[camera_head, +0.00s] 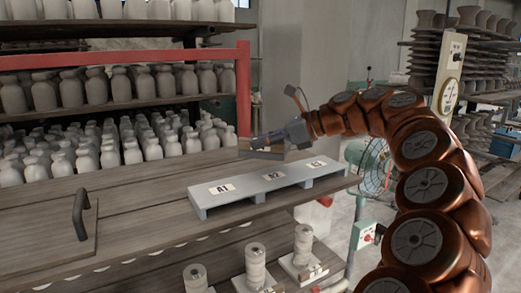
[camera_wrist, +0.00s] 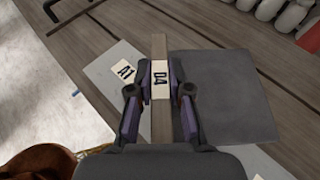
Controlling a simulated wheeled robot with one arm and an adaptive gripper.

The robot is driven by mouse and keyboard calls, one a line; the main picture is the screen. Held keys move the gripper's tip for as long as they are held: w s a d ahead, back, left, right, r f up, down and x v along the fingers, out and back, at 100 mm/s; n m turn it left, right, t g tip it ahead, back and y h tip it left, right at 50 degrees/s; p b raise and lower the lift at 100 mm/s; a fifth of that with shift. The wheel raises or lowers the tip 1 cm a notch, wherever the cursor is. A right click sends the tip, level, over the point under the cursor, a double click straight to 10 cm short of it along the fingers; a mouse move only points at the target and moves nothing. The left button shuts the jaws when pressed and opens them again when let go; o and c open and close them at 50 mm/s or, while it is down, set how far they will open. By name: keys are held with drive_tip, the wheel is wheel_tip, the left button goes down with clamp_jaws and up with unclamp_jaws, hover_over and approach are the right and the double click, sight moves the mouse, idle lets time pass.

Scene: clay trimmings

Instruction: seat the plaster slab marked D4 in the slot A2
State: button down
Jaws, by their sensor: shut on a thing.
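The plaster slab D4 shows in the head view (camera_head: 262,154) as a flat brownish plate. In the wrist view its narrow tan edge with the D4 label (camera_wrist: 160,80) lies between my gripper's fingers. My gripper (camera_head: 257,141) is shut on it and holds it above the rear of a light grey slotted rack (camera_head: 228,201). The label of slot A2 (camera_head: 272,175) is on the rack's middle section, just below and right of the slab. A dark grey square face (camera_wrist: 225,95) right of the edge in the wrist view appears to be the slab's broad side. It covers part of the rack.
Label A1 (camera_head: 222,188) is left and label A3 (camera_head: 319,163) right on the rack. Rows of pale bottles (camera_head: 150,145) stand behind the wooden table (camera_head: 130,205). A dark handle (camera_head: 82,213) rises at left. Several spools (camera_head: 254,262) stand below the front edge.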

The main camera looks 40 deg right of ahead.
sight(261, 157)
drive_tip(key=shift+w+d+r, duration=0.1)
drive_tip(key=shift+w, duration=0.2)
drive_tip(key=shift+w+d, duration=0.15)
drive_tip(key=shift+w, duration=0.2)
drive_tip(key=shift+s+f+p, duration=0.1)
drive_tip(key=shift+f+p, duration=0.4)
drive_tip(key=shift+f, duration=1.35)
drive_tip(key=shift+f, duration=0.6)
drive_tip(key=c, duration=1.1)
unclamp_jaws()
